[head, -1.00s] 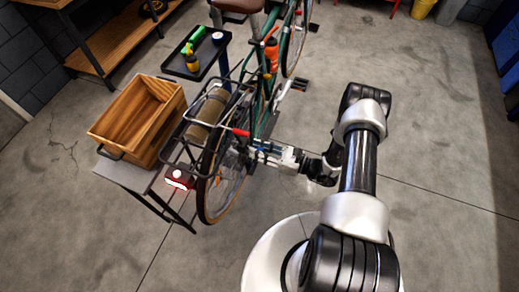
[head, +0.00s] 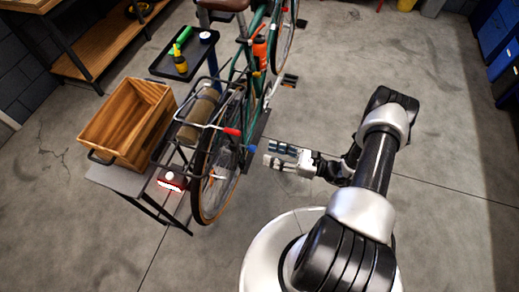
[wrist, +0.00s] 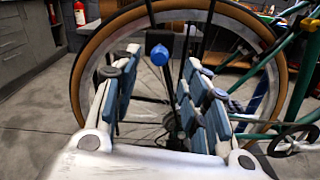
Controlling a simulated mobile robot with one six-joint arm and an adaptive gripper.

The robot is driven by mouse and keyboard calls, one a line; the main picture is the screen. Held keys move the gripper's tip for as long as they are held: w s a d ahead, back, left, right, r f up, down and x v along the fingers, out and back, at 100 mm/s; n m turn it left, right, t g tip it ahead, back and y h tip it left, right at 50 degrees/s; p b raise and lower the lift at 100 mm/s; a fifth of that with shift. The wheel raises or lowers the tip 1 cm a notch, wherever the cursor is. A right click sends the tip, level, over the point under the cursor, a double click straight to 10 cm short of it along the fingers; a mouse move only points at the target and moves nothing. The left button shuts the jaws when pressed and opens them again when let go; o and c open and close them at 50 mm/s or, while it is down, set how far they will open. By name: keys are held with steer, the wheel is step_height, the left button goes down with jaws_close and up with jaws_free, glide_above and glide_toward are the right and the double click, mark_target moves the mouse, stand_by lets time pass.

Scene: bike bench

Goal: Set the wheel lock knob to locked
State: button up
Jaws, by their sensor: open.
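A small blue knob (head: 250,149) sits beside the rear wheel (head: 217,175) of the green bicycle. In the wrist view the blue knob (wrist: 159,55) is on a dark mount in front of the wheel (wrist: 92,62), near the upper middle. I cannot read any locked marking on it. My gripper (head: 272,154) is to the right of the knob, apart from it. In the wrist view my gripper (wrist: 160,80) is open and empty, its fingers spread to either side below the knob.
A red-tipped part (head: 232,132) shows at the rack's side above the knob. A wooden crate (head: 112,140) stands on a grey bench left of the bicycle. A black tray (head: 160,66) holds bottles behind. The floor to the right is clear.

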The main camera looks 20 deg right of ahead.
mark_target(252, 148)
steer(key=v, duration=0.3)
steer(key=shift+s+d, duration=0.25)
steer(key=shift+d, duration=0.05)
steer(key=shift+s+d+f, duration=0.1)
steer(key=shift+d+f, duration=0.05)
steer(key=shift+d, duration=0.15)
steer(key=shift+c, duration=0.7)
steer(key=shift+n, duration=0.8)
steer(key=b+v, duration=0.1)
steer(key=v, duration=0.2)
steer(key=f+b+v, duration=0.1)
steer(key=b+v, duration=0.1)
steer(key=v, duration=0.1)
steer(key=shift+s+f, duration=0.1)
steer(key=shift+f, duration=0.1)
steer(key=c, duration=0.4)
steer(key=shift+a+r, duration=0.1)
steer(key=shift+a, duration=0.1)
steer(key=shift+c, duration=0.6)
steer(key=b+x, duration=0.1)
steer(key=x, duration=1.2)
steer(key=shift+w+a, duration=0.25)
jaws_close()
